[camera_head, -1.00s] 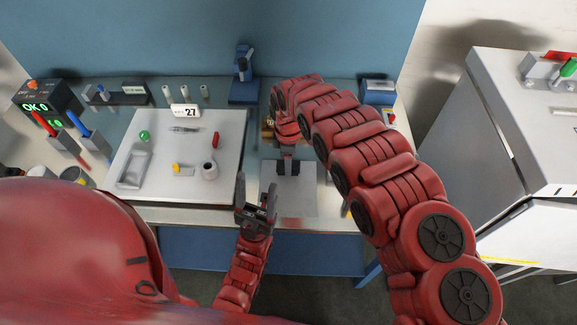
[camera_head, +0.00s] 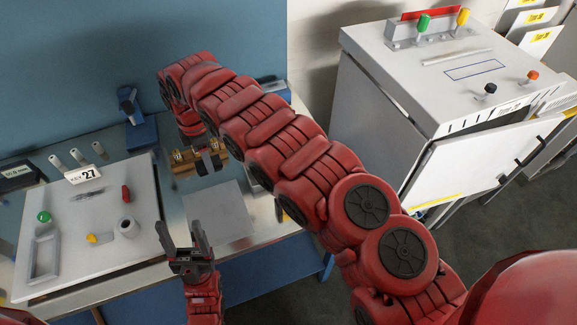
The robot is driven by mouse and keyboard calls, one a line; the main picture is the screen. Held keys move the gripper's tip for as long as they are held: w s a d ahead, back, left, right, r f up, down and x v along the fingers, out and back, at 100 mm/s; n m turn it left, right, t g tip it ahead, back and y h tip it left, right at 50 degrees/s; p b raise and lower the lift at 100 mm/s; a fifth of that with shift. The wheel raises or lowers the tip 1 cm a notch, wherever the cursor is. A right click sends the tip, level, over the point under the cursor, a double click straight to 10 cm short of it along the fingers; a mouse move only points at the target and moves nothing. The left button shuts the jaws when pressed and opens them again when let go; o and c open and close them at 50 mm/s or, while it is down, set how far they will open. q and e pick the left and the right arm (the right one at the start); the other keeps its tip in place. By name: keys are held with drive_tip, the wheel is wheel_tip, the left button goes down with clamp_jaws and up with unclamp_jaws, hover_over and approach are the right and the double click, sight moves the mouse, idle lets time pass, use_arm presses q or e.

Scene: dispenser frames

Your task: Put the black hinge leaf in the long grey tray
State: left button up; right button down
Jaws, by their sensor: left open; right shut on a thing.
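My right gripper (camera_head: 208,164) is shut on a small dark piece, which looks like the black hinge leaf; the fingers and leaf are hard to tell apart. It is beside a brass-coloured fixture (camera_head: 183,160), above the back of the bench. My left gripper (camera_head: 181,236) is open and empty, fingers pointing up, in front of the bench between the white board and the grey mat. A grey rectangular tray (camera_head: 34,276), longer than wide, lies on the white board at the left. It looks empty.
The grey mat (camera_head: 218,212) is bare. A white cabinet (camera_head: 385,100) stands at the right.

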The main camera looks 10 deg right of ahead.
drive_tip(key=w+d, duration=0.3)
drive_tip(key=d, duration=0.2)
drive_tip(key=shift+w+r, duration=0.2)
drive_tip(key=shift+w, duration=0.15)
drive_tip(key=shift+d, duration=0.2)
drive_tip(key=shift+w+d, duration=0.1)
drive_tip(key=shift+w, duration=0.1)
drive_tip(key=shift+w, duration=0.15)
drive_tip(key=shift+w+d+f, duration=0.1)
drive_tip(key=shift+w+d, duration=0.15)
drive_tip(key=shift+d, duration=0.45)
drive_tip(key=shift+w+d, duration=0.25)
drive_tip(key=shift+d, duration=0.4)
drive_tip(key=shift+d, duration=0.1)
